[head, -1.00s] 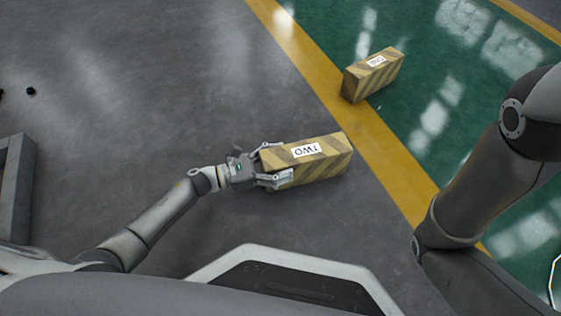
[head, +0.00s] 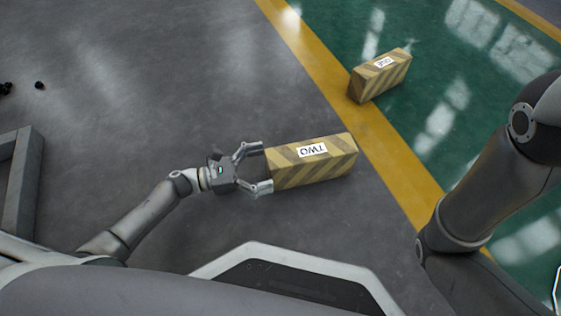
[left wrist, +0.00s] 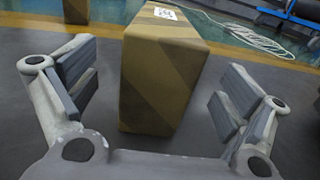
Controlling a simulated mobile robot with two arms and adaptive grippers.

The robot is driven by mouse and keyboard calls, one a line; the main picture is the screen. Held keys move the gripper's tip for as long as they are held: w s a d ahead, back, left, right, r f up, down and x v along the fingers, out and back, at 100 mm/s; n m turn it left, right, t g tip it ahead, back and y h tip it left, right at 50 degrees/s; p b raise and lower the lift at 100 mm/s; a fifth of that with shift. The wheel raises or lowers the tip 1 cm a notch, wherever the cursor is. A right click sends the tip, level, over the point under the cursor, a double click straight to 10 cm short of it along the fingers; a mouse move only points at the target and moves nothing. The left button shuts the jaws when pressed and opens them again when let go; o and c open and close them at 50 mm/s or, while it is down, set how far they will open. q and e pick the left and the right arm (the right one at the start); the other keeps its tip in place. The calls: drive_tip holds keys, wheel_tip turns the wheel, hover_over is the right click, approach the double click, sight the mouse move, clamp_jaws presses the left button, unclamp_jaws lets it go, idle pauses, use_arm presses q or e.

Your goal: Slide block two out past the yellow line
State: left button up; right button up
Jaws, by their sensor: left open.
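Block two (head: 295,178), a long box with tan and dark diagonal stripes and a white TWO label, lies on the grey floor. Its right end is at the near edge of the yellow line (head: 392,172). My left gripper (head: 266,166) is open at the block's left end, its fingertips just short of or beside that end. In the left wrist view the block (left wrist: 155,85) stands between the spread fingers, with a gap on each side. My right gripper is out of view; only part of my right arm shows.
A second striped block (head: 378,80), its label hard to read, lies beyond on the green floor, its near end at the yellow line. A grey metal frame (head: 22,185) is at left. A pale cable (left wrist: 235,32) lies at the back. Grey floor around block two is clear.

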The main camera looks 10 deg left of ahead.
use_arm(q)
drive_tip(key=v, duration=0.6)
idle(0.4)
